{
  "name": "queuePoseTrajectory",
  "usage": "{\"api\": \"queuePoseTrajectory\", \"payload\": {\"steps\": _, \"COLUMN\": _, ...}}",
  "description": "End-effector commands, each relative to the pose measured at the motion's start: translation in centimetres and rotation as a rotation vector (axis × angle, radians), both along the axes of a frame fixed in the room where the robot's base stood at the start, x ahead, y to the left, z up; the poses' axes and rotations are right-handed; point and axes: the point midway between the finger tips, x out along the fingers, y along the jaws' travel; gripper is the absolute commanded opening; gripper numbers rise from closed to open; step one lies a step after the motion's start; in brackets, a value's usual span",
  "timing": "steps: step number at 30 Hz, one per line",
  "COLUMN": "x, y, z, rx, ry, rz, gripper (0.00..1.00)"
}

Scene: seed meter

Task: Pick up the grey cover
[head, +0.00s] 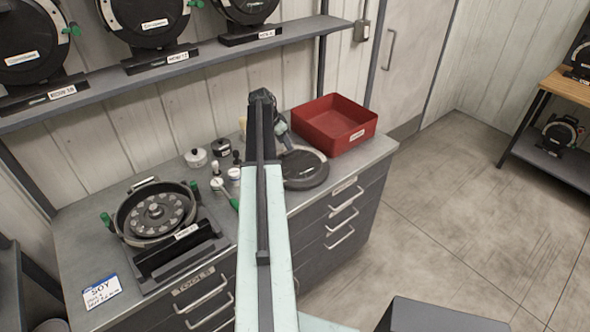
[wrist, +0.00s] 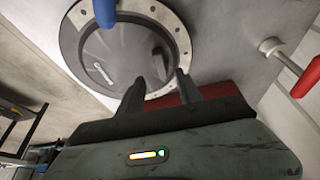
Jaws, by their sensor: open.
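A round dark grey cover (head: 305,170) lies flat on the bench, just left of the red tray and partly behind my arm. In the wrist view a round grey cover (wrist: 112,60) with pale lettering fills the upper left, inside a paler rim with small holes. My gripper (wrist: 160,86) is open, with its two dark fingers apart over the near edge of this cover. In the head view my arm hides most of the gripper.
The red tray (head: 335,125) stands at the bench's back right. A round seed meter with green knobs (head: 155,210) sits on the left, with small weights and gauges between it and my arm. A shelf (head: 180,70) with black meters hangs above. The floor (head: 450,200) at right is open.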

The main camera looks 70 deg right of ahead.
Motion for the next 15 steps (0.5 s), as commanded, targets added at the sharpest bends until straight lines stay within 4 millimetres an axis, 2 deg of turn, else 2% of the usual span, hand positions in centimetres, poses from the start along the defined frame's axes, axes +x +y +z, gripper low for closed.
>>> {"api": "queuePoseTrajectory", "payload": {"steps": 1, "x": 0.1, "y": -0.1, "z": -0.6, "rx": 0.0, "ry": 0.0, "rz": 0.001, "gripper": 0.42}}
{"api": "queuePoseTrajectory", "payload": {"steps": 5, "x": 0.2, "y": -0.1, "z": -0.8, "rx": 0.0, "ry": 0.0, "rz": 0.003, "gripper": 0.42}}
{"api": "queuePoseTrajectory", "payload": {"steps": 12, "x": -0.4, "y": -1.3, "z": -4.7, "rx": 0.0, "ry": 0.0, "rz": 0.005, "gripper": 0.42}}
{"api": "queuePoseTrajectory", "payload": {"steps": 15, "x": -0.7, "y": -1.6, "z": -5.4, "rx": 0.0, "ry": 0.0, "rz": 0.006, "gripper": 0.42}}
